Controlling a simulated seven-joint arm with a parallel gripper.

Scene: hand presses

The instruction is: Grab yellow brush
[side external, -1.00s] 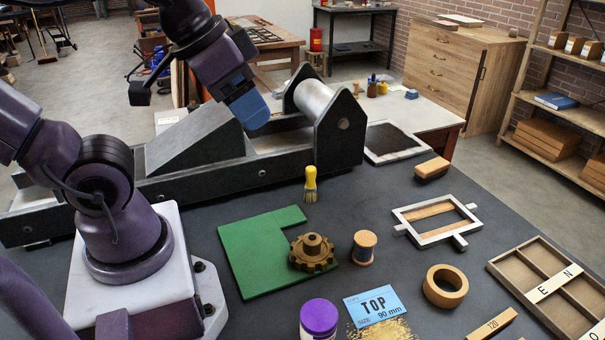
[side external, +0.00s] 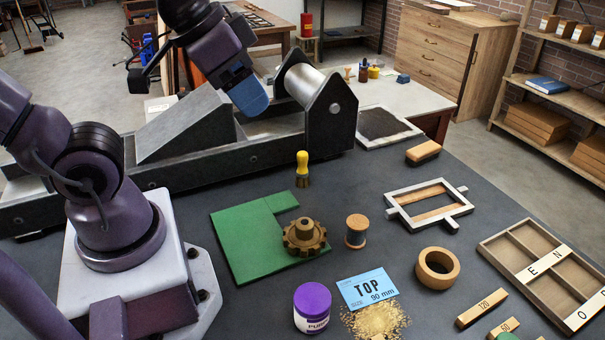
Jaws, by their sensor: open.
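The yellow brush (side external: 302,169) is on the dark table, just in front of the press, its yellow handle up in the picture and its dark bristles down.
The press with its metal roller (side external: 304,84) and black side plate (side external: 330,115) stands close behind the brush. A green board (side external: 240,240) with a brown gear (side external: 304,237), a wooden spool (side external: 357,231) and a white frame (side external: 410,213) lie nearer.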

